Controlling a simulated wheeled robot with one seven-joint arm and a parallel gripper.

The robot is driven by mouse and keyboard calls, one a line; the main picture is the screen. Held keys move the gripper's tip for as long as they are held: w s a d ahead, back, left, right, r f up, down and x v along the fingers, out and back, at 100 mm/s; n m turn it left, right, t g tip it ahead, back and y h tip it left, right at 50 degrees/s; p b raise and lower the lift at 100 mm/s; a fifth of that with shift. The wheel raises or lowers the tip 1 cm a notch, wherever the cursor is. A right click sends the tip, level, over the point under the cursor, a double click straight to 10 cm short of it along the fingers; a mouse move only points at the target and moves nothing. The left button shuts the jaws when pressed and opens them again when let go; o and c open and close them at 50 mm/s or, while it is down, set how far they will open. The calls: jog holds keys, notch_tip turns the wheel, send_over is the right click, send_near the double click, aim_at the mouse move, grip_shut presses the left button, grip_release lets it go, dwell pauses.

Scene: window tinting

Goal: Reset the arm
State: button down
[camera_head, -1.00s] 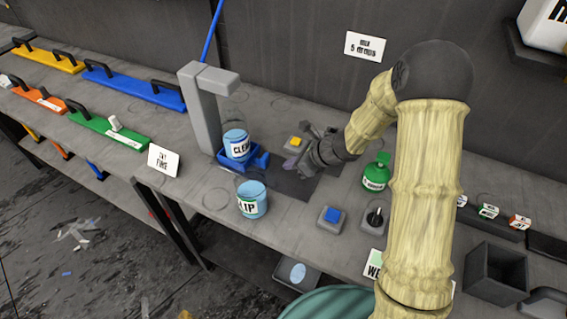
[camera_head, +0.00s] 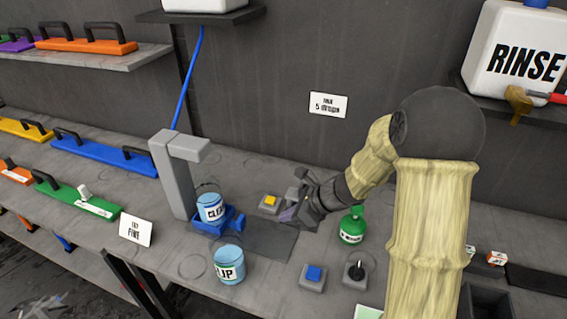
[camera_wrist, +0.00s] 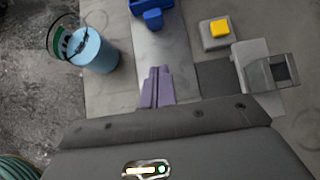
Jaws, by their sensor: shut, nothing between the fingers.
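My arm reaches in from the right in the head view, bent at a dark elbow joint. My gripper (camera_head: 290,212) is shut and empty above the bench, to the right of the blue holder with the CLEAR can. Its purple fingertips also show together in the wrist view (camera_wrist: 157,88), over the grey bench top. The blue can labelled SLIP in part (camera_head: 229,264) stands on the bench in front of the holder, and it shows at the upper left of the wrist view (camera_wrist: 95,52). Nothing is held.
A yellow button (camera_head: 269,202), a blue button (camera_head: 313,275), a black knob (camera_head: 356,270) and a green bottle (camera_head: 352,228) stand near my gripper. The grey post (camera_head: 172,180) rises behind the CLEAR can (camera_head: 210,208). A shelf holds a RINSE container (camera_head: 520,55) at upper right.

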jog(key=s+d+r+n+h+p, duration=0.1)
jog(key=s+d+n+h, duration=0.3)
jog(key=n, duration=0.7)
jog(key=s+d+r+n+h+p, duration=0.1)
jog(key=s+d+r+n+h, duration=0.3)
jog(key=s+d+n, duration=0.4)
jog(key=s+n, duration=0.3)
jog(key=s, duration=0.1)
jog(key=shift+s+g, duration=0.2)
jog(key=shift+g, duration=0.2)
